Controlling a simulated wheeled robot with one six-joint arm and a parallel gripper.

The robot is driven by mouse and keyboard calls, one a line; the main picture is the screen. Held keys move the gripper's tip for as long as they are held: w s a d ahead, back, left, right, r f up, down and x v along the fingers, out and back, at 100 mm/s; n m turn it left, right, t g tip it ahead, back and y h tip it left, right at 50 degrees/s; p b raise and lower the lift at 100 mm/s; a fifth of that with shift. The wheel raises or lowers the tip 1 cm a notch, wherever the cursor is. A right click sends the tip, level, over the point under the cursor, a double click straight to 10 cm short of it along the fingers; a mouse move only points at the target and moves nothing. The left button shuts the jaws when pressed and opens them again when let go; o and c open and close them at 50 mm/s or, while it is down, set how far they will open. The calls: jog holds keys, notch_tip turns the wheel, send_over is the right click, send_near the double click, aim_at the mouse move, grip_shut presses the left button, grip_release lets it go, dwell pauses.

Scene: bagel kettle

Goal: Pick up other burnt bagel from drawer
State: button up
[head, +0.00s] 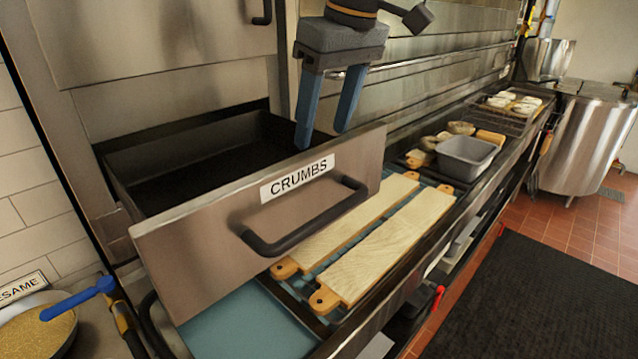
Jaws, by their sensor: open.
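The drawer (165,240) labelled CRUMBS is pulled open, with a dark handle on its front. Its dark inside (190,170) shows only in part, and I see no burnt bagel in it; the near floor is hidden behind the front panel. My gripper (323,138) points down with its two blue fingers apart and nothing between them.
Wooden boards (395,250) lie on the counter right of the drawer. Beyond them are a grey bin (466,158) and a rack with pale bagels (515,103). A bowl of sesame (35,330) with a blue-handled scoop stands bottom left. A black mat (530,300) covers the floor.

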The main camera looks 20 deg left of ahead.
jog(key=shift+w+f+b, duration=0.3)
jog(key=shift+f, duration=0.35)
jog(key=shift+p+x, duration=1.25)
jog(key=shift+x, duration=2.55)
jog(key=c, duration=0.7)
jog(key=shift+o, duration=0.2)
